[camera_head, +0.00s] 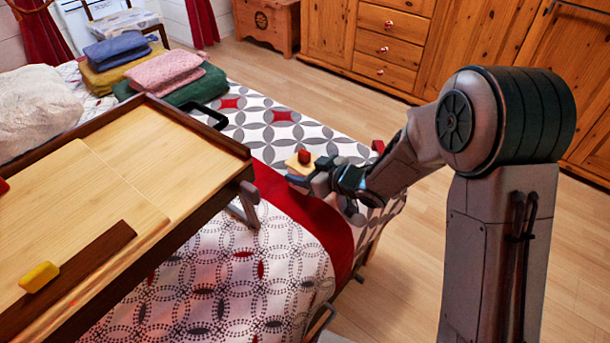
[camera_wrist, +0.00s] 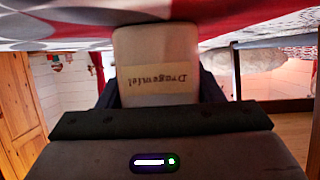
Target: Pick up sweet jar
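In the wrist view a cream jar (camera_wrist: 155,50) with a pale label reading "Dragemiel" shows upside down. The picture itself is inverted, with the bed along its top. The dark fingers of my gripper (camera_wrist: 160,90) lie on both sides of the jar, close along its edges. I cannot tell whether they press on it. In the head view my gripper (camera_head: 325,190) is low over the bed's right part. A small cream and red thing (camera_head: 302,158) shows just beyond it, perhaps part of the jar. The arm and gripper hide the rest.
A wooden bed tray (camera_head: 150,175) on legs fills the left, with a yellow block (camera_head: 39,277) on it. Folded blankets (camera_head: 165,70) lie on the bed behind. A small red thing (camera_head: 378,146) is near the bed's right edge. Open floor (camera_head: 400,270) lies to the right.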

